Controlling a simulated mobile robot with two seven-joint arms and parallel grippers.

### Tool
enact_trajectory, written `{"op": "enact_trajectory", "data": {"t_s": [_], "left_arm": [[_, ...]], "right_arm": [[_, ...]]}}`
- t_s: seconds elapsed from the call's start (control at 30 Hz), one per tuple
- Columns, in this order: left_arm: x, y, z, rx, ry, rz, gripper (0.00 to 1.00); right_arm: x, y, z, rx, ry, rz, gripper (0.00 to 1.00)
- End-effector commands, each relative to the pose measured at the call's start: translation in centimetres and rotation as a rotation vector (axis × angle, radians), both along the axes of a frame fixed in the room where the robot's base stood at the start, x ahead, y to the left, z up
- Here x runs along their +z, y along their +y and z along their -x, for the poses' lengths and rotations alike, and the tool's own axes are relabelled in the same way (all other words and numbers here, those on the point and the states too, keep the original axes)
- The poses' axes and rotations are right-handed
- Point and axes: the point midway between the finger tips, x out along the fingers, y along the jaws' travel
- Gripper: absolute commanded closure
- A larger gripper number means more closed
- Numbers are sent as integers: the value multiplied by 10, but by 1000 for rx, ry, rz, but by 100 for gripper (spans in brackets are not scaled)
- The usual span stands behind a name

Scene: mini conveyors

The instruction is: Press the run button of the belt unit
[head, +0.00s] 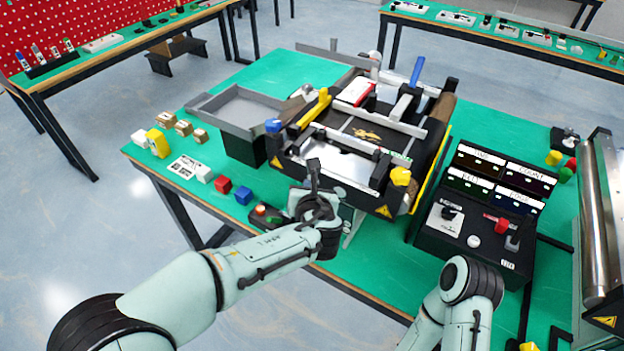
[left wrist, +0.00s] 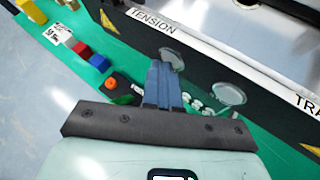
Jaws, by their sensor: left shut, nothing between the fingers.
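The belt unit (head: 432,150) stands on the green table, with black side walls and a dark belt. It fills the upper right of the left wrist view, with a "TENSION" label (left wrist: 150,20). A small black button box (head: 262,217) with an orange-red button and a green part sits at its front left. In the left wrist view the orange button (left wrist: 112,84) shows left of my fingers; the green part is partly hidden behind my gripper. My left gripper (head: 313,165) is shut and empty, in front of the belt unit and right of the box. My right gripper is out of view.
White, red (head: 222,184) and blue (head: 243,196) cubes lie left of the button box. A grey tray (head: 235,108) stands behind them. A black control panel (head: 463,232) with labelled displays and levers stands at right, near a metal roller (head: 603,215).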

Motion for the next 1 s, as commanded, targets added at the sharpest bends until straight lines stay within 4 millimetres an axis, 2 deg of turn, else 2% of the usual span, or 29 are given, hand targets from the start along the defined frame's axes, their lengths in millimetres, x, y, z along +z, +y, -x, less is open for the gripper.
{"op": "enact_trajectory", "data": {"t_s": [0.5,0.83,1.0], "left_arm": [[0,9,13,-1,-2,2,100],[1,10,14,-1,-1,1,100],[0,18,25,0,-1,1,100]], "right_arm": [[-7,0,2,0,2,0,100],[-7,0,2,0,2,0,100],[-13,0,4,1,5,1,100]]}}
